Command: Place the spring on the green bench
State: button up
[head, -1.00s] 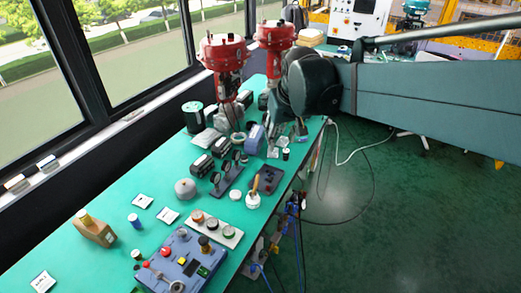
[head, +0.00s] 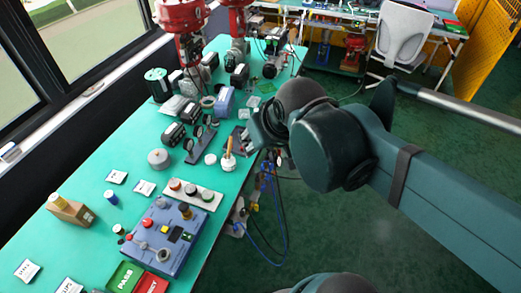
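The green bench (head: 135,150) runs from the lower left to the upper middle of the head view, with many items on it. I cannot make out a spring; it may be too small or hidden behind my arm. My gripper (head: 256,130) is at the end of my dark arm, at the bench's right edge near a brush-like tool with a wooden handle (head: 229,149). Its fingers are small and partly hidden by the arm. I cannot tell whether it is open or shut or holds anything.
A blue control box (head: 160,238), a green PASS tray (head: 124,277) and a red tray (head: 152,284) are at the near end. Red valve actuators (head: 183,15) stand at the far left. Cables (head: 262,215) hang beside the bench. Bare bench shows along the left.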

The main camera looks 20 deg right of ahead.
jog(key=shift+s+a+f, duration=0.15)
jog(key=shift+s+f, duration=0.2)
jog(key=shift+s, duration=0.25)
jog(key=shift+s+a+f, duration=0.1)
jog(key=shift+s+f, duration=0.2)
jog(key=shift+s, duration=0.25)
dwell(6.8)
